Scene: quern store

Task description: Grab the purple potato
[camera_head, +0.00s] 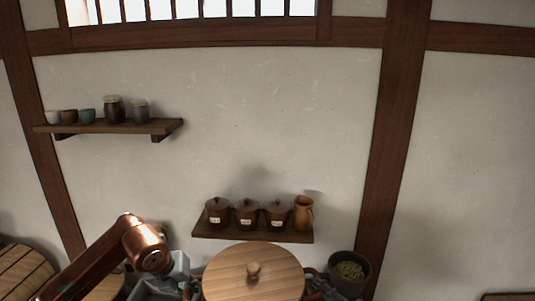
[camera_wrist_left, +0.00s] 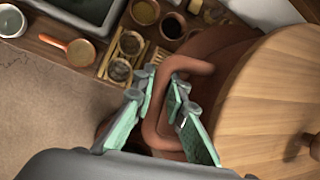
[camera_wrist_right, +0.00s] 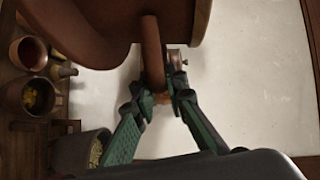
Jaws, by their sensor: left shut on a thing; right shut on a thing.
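No purple potato shows in any view. A brown pot (camera_wrist_right: 95,30) with a round wooden lid (camera_head: 240,285) is held between my two grippers. My left gripper (camera_wrist_left: 168,98) is shut on the pot's looped handle (camera_wrist_left: 195,66), with its fingers on either side of the loop. My right gripper (camera_wrist_right: 160,97) is shut on the opposite handle (camera_wrist_right: 153,50). In the head view both grippers are mostly hidden at the bottom edge beside the lid. What is inside the pot is hidden by the lid.
A low wall shelf (camera_head: 250,235) behind the lid holds lidded jars and a jug (camera_head: 303,213). A higher shelf (camera_head: 110,127) holds cups and jars. A dark bucket (camera_head: 350,268) stands right of the lid. In the left wrist view, a counter holds bowls and a pan (camera_wrist_left: 80,51).

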